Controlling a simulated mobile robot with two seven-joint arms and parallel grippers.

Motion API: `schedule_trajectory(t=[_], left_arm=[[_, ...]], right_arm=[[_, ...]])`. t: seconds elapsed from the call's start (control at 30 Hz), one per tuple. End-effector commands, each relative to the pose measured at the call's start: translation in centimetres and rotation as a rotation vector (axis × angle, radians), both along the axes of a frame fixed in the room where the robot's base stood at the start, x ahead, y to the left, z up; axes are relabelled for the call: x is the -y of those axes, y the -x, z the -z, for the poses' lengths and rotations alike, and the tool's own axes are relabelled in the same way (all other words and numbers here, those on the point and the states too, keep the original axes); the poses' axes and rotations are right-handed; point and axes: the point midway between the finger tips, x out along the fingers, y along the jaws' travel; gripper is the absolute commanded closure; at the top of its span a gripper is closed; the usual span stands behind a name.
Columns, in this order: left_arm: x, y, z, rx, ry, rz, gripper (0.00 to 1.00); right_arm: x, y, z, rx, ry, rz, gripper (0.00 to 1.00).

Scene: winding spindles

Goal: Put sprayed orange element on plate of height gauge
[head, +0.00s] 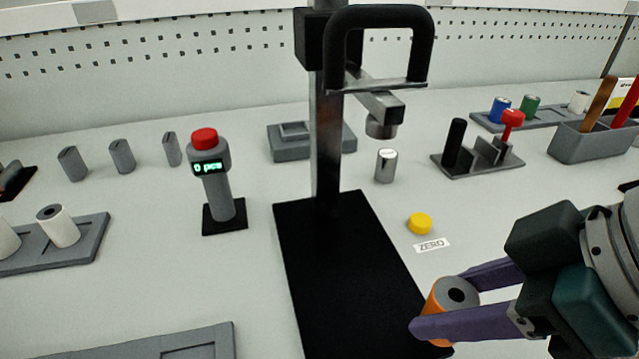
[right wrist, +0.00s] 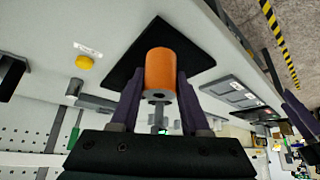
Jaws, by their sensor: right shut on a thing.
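The orange element (head: 441,302) is a short cylinder with a grey end and a dark hole. My right gripper (head: 445,305) is shut on it, with the purple fingers on either side. In the head view it overlaps the right front edge of the black plate (head: 335,270) of the height gauge; I cannot tell how high above the plate it is. The right wrist view shows the orange element (right wrist: 160,70) between the fingers, with the black plate behind it. The gauge column (head: 327,140) carries a handle and a measuring arm (head: 380,108) above the plate. My left gripper is not in view.
A yellow button (head: 420,223) with a ZERO label lies right of the plate. A counter with a red top (head: 211,165) stands left. A small metal cylinder (head: 386,165) stands behind the plate. A grey tray with white spools (head: 75,250) is at left. The black plate's visible surface is bare.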

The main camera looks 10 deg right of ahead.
Motion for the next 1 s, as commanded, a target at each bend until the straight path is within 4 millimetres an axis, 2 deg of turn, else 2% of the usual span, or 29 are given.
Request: schedule_trajectory(t=[0.03,0.2,0.33,0.47,0.6,0.7,1.0], left_arm=[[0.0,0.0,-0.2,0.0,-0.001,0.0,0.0],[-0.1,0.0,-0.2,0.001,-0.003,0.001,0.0],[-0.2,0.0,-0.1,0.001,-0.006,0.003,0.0],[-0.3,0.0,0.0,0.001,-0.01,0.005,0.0],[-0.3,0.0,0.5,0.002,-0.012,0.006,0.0],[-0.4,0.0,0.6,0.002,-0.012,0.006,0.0],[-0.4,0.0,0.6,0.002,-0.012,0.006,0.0]], right_arm=[[-1.1,-1.3,-0.3,0.007,-0.008,-0.002,1.0],[-3.6,-4.9,-0.2,0.004,-0.004,-0.001,1.0],[-4.7,-6.5,0.0,0.001,-0.001,0.0,1.0],[-5.0,-7.0,0.4,-0.003,0.001,0.001,1.0],[-5.1,-7.0,2.6,-0.003,0.002,0.0,1.0],[-5.0,-7.0,3.5,-0.002,0.001,0.0,1.0],[-5.0,-7.0,3.6,0.0,0.001,0.001,1.0]])
